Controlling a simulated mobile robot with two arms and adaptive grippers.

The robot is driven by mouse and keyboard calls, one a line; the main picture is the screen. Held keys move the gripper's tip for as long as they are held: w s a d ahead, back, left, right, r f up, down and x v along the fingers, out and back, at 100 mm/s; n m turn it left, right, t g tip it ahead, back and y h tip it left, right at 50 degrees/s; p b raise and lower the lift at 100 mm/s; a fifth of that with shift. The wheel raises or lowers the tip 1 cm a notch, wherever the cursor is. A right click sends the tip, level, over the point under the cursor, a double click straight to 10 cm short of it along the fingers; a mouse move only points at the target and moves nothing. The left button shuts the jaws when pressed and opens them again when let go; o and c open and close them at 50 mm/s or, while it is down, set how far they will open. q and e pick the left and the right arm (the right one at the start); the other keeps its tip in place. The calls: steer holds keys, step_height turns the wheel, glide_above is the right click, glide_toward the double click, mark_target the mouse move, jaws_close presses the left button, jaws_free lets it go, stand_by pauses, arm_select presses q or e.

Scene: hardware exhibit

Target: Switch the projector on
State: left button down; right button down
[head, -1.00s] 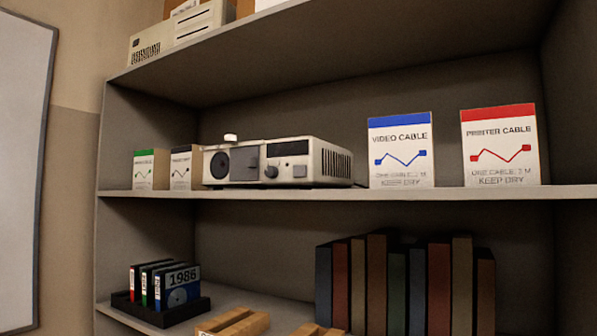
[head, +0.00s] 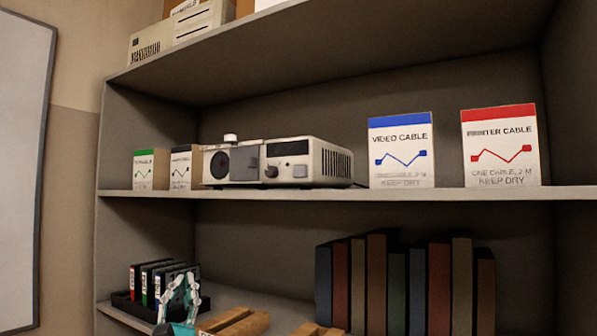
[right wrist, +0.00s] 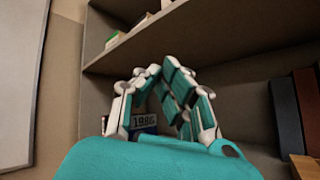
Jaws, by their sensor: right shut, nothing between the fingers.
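The projector (head: 325,163) is a pale box standing on the middle shelf. Its front has a round dark lens, a grey square panel, a small round knob (head: 271,172) and a small pale square (head: 299,171) at the right. A white round part (head: 231,138) stands on its top left. I cannot read any on or off mark. My right gripper (head: 184,277), teal and white, is below the middle shelf, in front of the disk boxes and apart from the projector. In the right wrist view its fingers (right wrist: 152,72) are closed together and empty. My left gripper is not in view.
Cable boxes stand on both sides of the projector, including the video cable box (head: 401,173) and the printer cable box (head: 500,155). The middle shelf's front edge (head: 450,194) lies above my gripper. Below are disk boxes in a black tray (head: 121,304), wooden pieces (head: 240,325) and books (head: 377,285).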

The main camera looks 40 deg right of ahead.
mark_target(300, 171)
steer(key=s+d+r+m+g+h, duration=0.2)
steer(key=s+r+m+g+h, duration=0.2)
steer(key=s+r+m, duration=0.4)
steer(key=s+d+r+m+g+h, duration=0.3)
steer(key=s+r+m+h, duration=0.2)
steer(key=s+r+m, duration=0.4)
step_height(300, 171, up, 5)
steer(key=m, duration=0.7)
steer(key=shift+m+g, duration=0.4)
steer(key=shift+d, duration=0.15)
steer(key=shift+w+d+f+p, duration=0.1)
steer(key=shift+w+d+p, duration=0.35)
steer(key=shift+d, duration=0.85)
steer(key=shift+w+d+r+p, duration=0.1)
steer(key=shift+w+d+p, duration=0.2)
steer(key=shift+w+d, duration=0.7)
steer(key=shift+w+d+f+p, duration=0.1)
steer(key=shift+w+d+p, duration=0.2)
steer(key=shift+d, duration=1.3)
steer(key=shift+d, duration=0.1)
